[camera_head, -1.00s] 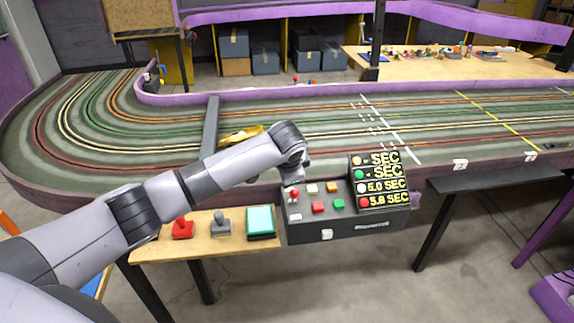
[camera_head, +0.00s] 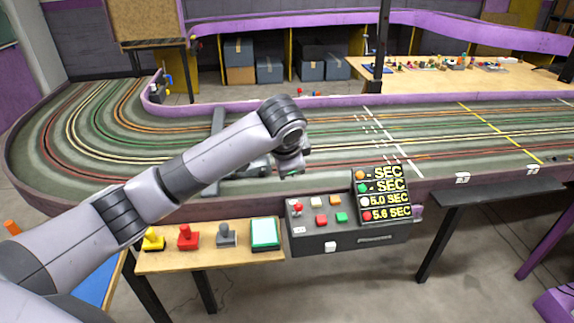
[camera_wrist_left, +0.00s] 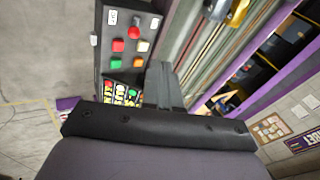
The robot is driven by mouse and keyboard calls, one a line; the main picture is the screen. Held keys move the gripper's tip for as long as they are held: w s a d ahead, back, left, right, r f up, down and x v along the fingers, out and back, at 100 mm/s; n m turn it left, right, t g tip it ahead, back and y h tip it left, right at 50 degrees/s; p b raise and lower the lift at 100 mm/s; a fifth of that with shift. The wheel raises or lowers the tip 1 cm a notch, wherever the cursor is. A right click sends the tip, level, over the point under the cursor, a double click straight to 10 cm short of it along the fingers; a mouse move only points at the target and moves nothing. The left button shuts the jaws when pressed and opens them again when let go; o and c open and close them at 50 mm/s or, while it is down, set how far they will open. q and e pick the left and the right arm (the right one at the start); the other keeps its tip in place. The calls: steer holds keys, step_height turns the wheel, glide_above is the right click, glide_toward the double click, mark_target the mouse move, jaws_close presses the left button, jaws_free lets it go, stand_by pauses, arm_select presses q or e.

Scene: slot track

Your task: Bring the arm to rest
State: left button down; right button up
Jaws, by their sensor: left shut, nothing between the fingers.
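My left arm comes in from the left in the head view and reaches over the near edge of the track. Its left gripper (camera_head: 292,166) hangs at the end of the arm, above and behind the dark control box (camera_head: 345,240). The gripper is mostly hidden by the wrist in the head view. In the left wrist view the left gripper (camera_wrist_left: 163,84) shows its dark fingers together with nothing held, beside the box's button panel (camera_wrist_left: 115,62). My right gripper is in neither view.
The slot track (camera_head: 90,120) curves at the left. The display (camera_head: 383,195) stands on the control box. A dark bench (camera_head: 490,190) is to the right.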

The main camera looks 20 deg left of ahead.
arm_select(q)
steer(key=shift+s+r, duration=0.2)
steer(key=shift+r, duration=0.05)
stand_by(0.3)
steer(key=s+d+f+n+t+h, duration=0.1)
steer(key=s+d+f+h, duration=0.3)
steer(key=f, duration=0.6)
steer(key=s+d+f+n+t+h, duration=0.1)
steer(key=s+d+f+n+h, duration=0.1)
steer(key=s+d+f, duration=0.55)
steer(key=s+a+f+n+t, duration=0.1)
steer(key=s+a+f, duration=0.2)
steer(key=s, duration=0.2)
steer(key=s+a+f+n+y, duration=0.1)
steer(key=s+a+f+n, duration=0.1)
steer(key=s, duration=0.3)
steer(key=s+a+f+n+t, duration=0.1)
steer(key=s+a+f, duration=0.2)
steer(key=s, duration=0.3)
steer(key=shift+a+f+n+t+y, duration=0.3)
steer(key=shift+a+f+n+y, duration=0.1)
steer(key=shift+a, duration=0.1)
